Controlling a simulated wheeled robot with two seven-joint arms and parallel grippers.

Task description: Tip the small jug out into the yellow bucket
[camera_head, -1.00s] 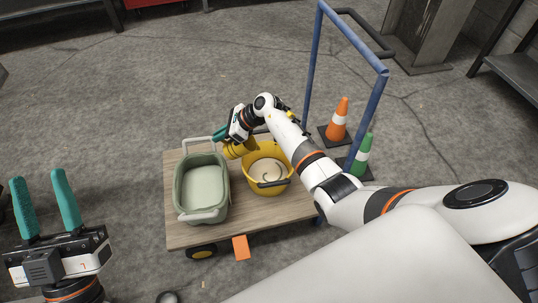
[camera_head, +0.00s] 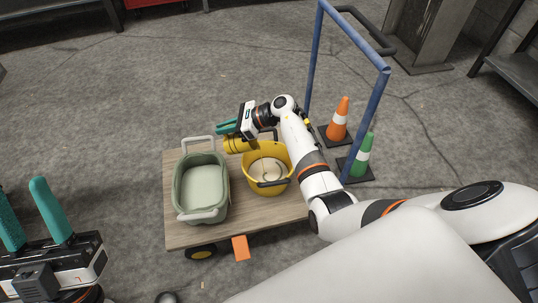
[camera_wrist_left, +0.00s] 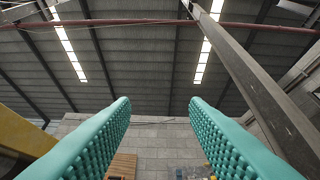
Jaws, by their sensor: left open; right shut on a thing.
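The yellow bucket (camera_head: 262,190) stands on a wooden cart deck, with a pale cream fill inside it. The small jug (camera_head: 236,146) is yellow and lies on its side, roughly level, at the bucket's back left rim. I cannot tell whether it touches the rim. My right gripper (camera_head: 228,127) is shut on the jug, just above it in the head view; the exact grip is hard to see. My left gripper (camera_head: 38,217) is open and empty at the lower left. Its two teal fingers also show apart in the left wrist view (camera_wrist_left: 160,110).
A grey-green tub (camera_head: 201,213) with pale handles stands left of the bucket on the cart deck (camera_head: 190,236). The cart's blue handle frame (camera_head: 366,125) rises at the right. Orange (camera_head: 338,120) and green (camera_head: 362,156) cones stand beside it. Floor left of the cart is clear.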

